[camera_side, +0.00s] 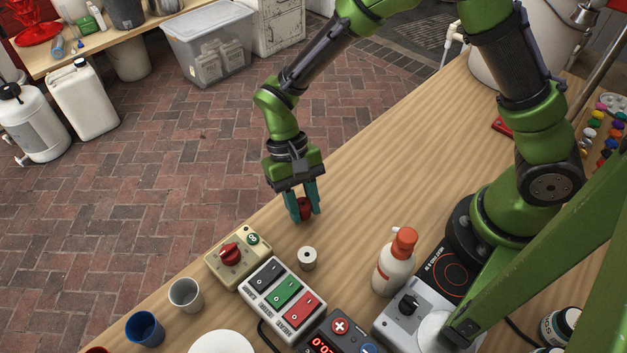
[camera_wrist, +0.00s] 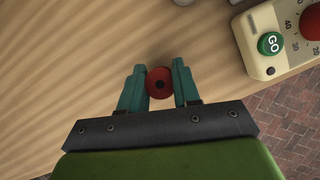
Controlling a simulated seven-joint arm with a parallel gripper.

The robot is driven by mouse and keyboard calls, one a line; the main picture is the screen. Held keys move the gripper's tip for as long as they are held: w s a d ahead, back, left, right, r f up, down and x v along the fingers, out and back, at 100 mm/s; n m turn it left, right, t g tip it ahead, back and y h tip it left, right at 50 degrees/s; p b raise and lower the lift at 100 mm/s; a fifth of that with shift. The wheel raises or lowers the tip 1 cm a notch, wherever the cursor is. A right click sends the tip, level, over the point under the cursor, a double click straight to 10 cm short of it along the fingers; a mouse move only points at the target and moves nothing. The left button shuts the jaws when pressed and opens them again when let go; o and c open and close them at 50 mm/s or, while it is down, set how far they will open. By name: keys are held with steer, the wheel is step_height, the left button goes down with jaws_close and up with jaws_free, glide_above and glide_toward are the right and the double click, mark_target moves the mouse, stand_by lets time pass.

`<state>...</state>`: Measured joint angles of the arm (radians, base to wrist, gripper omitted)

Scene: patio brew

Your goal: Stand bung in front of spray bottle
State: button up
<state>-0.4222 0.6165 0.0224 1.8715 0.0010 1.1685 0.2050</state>
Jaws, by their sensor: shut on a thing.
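The bung (camera_side: 305,207) is a small dark red stopper with a dark hole in its top, which shows in the wrist view (camera_wrist: 155,84). My gripper (camera_side: 306,212) is shut on it, with one teal finger on each side; it also shows in the wrist view (camera_wrist: 160,86). They are near the table's far edge, and I cannot tell whether the bung touches the wood. The spray bottle (camera_side: 391,270) is white with an orange-red head. It stands upright to the lower right of my gripper in the side view, apart from the bung.
A small pale cylinder with a hole (camera_side: 308,259) stands between gripper and switch box (camera_side: 284,299). A cream timer box with a red knob (camera_side: 238,259) is at the table edge, left. A hot plate (camera_side: 455,272) and scale sit beside the bottle. Bare wood (camera_side: 370,190) lies right of my gripper.

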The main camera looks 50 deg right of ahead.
steer(key=shift+f, duration=0.2)
steer(key=shift+f, duration=0.15)
steer(key=o, duration=1)
steer(key=v, duration=1.2)
steer(key=shift+s+d+r+m+t+y, duration=0.1)
steer(key=shift+s+d+r+t, duration=1.8)
steer(key=shift+d, duration=0.65)
steer(key=shift+s+d+r+m+t+y, duration=0.1)
steer(key=shift+s+d+r+t, duration=1.75)
steer(key=shift+d+r, duration=0.7)
steer(key=shift+s+d+r+m+t+y, duration=0.1)
steer(key=shift+s+d+r+t, duration=1.45)
steer(key=shift+d+r+t, duration=0.8)
